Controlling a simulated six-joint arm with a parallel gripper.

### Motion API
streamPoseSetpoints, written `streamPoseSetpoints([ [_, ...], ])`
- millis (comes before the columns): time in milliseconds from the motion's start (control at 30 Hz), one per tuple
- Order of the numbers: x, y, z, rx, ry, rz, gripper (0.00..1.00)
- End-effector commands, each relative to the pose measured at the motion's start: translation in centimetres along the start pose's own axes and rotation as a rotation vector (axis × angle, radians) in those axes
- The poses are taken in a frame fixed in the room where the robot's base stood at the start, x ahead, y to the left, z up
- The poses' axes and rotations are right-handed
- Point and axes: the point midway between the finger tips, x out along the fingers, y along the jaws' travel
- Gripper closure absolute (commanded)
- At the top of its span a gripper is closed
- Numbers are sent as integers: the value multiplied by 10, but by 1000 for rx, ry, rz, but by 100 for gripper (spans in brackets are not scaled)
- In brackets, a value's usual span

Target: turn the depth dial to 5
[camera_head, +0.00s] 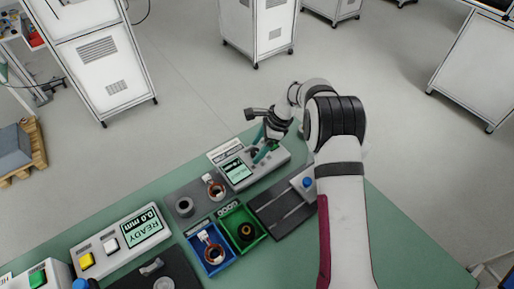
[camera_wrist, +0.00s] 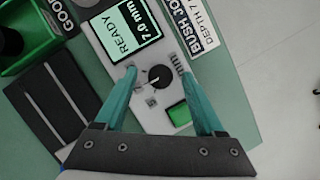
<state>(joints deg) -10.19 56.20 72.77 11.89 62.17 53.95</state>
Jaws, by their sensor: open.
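The depth dial (camera_wrist: 161,77) is a black round knob with a pale pointer line on a light grey panel (camera_wrist: 150,118) in the wrist view. My gripper (camera_wrist: 158,72) is open, its two teal fingers on either side of the dial. I see gaps between the fingertips and the dial; I cannot tell their height over the panel. The panel's screen (camera_wrist: 129,29) reads "READY 7.0 mm". In the head view my gripper (camera_head: 262,152) is over the same panel (camera_head: 272,170), and the dial is hard to make out there.
A green button (camera_wrist: 177,115) sits close below the dial, near the right finger. A card (camera_wrist: 194,25) reads "BUSH JO... DEPTH 7", partly cut off. Green (camera_head: 262,238) and blue (camera_head: 212,269) bins and another panel (camera_head: 118,262) reading "READY 0.0 mm" stand on the green table.

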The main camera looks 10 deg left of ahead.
Motion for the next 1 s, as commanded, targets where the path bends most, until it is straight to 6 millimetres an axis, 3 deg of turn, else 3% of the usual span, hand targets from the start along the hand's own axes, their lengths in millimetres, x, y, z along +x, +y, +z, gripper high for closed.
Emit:
streamPoseSetpoints([
  [367, 8, 0, 0, -1, 1, -1, 29],
  [767, 8, 0, 0, -1, 1, -1, 99],
  [1000, 8, 0, 0, -9, 0, 3, 100],
])
